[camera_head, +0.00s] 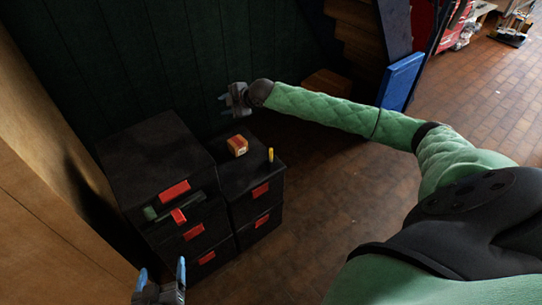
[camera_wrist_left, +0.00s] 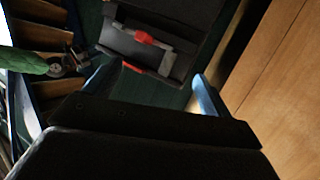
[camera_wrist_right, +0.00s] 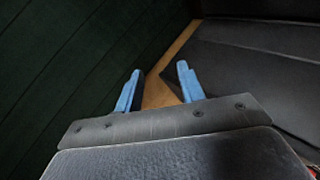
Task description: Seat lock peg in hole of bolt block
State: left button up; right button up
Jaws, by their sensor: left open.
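A small yellow upright piece (camera_head: 270,154), possibly the lock peg, stands on the front right corner of the lower black cabinet (camera_head: 248,167). A small orange and white block (camera_head: 237,145) lies on the same top, to its left; I cannot tell whether it is the bolt block. No hole can be made out. My left gripper (camera_head: 160,283) is open and empty, low in the head view, in front of the cabinets. My right gripper (camera_head: 232,98) is beyond the lower cabinet's top, apart from both pieces; its fingers (camera_wrist_right: 157,88) are spread and empty in the right wrist view.
A taller black cabinet (camera_head: 150,155) with red handles stands to the left; an opening at its front shows a grey-green part (camera_head: 158,211), also in the left wrist view (camera_wrist_left: 135,45). Wooden panels (camera_head: 40,200) bound the left. A dark wall is behind. Tiled floor (camera_head: 320,210) is clear on the right.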

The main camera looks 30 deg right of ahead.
jog(key=s+d+f+n+g+h, duration=0.25)
jog(key=s+d+f+g, duration=0.35)
jog(key=f, duration=0.3)
jog(key=n+g+h, duration=0.2)
jog(key=n+g, duration=0.1)
jog(key=g, duration=0.1)
send_over(271, 149)
jog(key=shift+a+f, duration=0.2)
jog(key=shift+f, duration=0.9)
jog(key=shift+s+d, duration=0.1)
jog(key=shift+s, duration=0.05)
jog(key=shift+f+n, duration=0.25)
notch_tip(271, 149, down, 2)
jog(key=shift+f, duration=0.1)
jog(key=shift+w+d+f+p, duration=0.15)
jog(key=shift+f+p, duration=0.5)
jog(key=shift+f, duration=1.95)
pick_arm(q)
jog(key=s+a+f+g+y, duration=0.2)
jog(key=s+f+g, duration=0.7)
jog(key=s+f, duration=0.1)
jog(key=shift+s+a+f+m+g, duration=0.15)
jog(key=shift+s+a+m+g, duration=0.05)
jog(key=shift+s+m+g, duration=0.25)
pick_arm(e)
grip_shut()
